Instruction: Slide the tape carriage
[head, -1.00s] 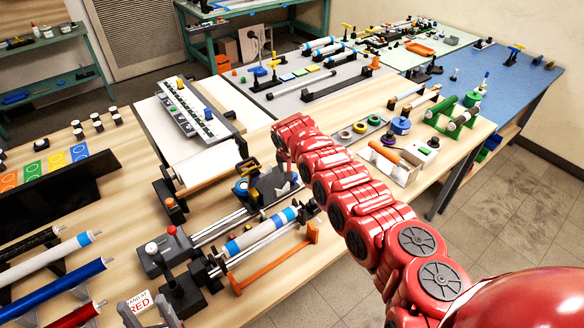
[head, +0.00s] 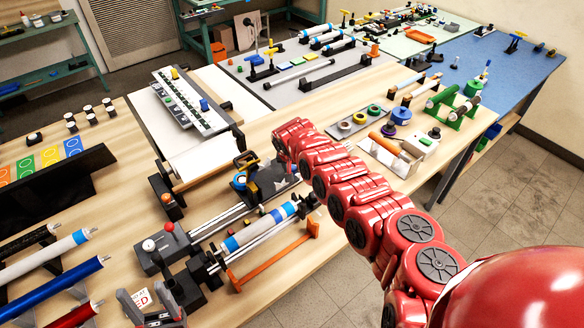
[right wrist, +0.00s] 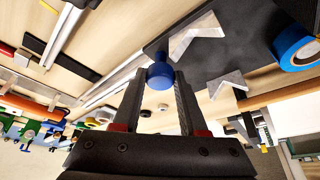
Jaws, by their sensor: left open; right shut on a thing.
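The tape carriage (head: 268,184) is a dark plate with a blue tape roll (head: 240,181), sitting on two shiny rails (head: 217,222) toward their far right end. In the right wrist view its dark plate (right wrist: 205,62) carries pale V-shaped pieces, and the blue roll (right wrist: 294,46) is at the right edge. My right gripper (right wrist: 158,82) is shut on a round blue knob (right wrist: 160,72) at the plate's edge. In the head view my red arm hides most of that grip. My left gripper (head: 155,303) is open and empty at the bottom left, near a printed sign.
A white tube with blue bands (head: 258,229) lies in front of the rails, beside an orange bar (head: 275,260). A black end block with a red knob (head: 167,227) stands at the rails' near end. Coloured tubes (head: 62,280) rest at left. A white roll (head: 203,161) lies behind.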

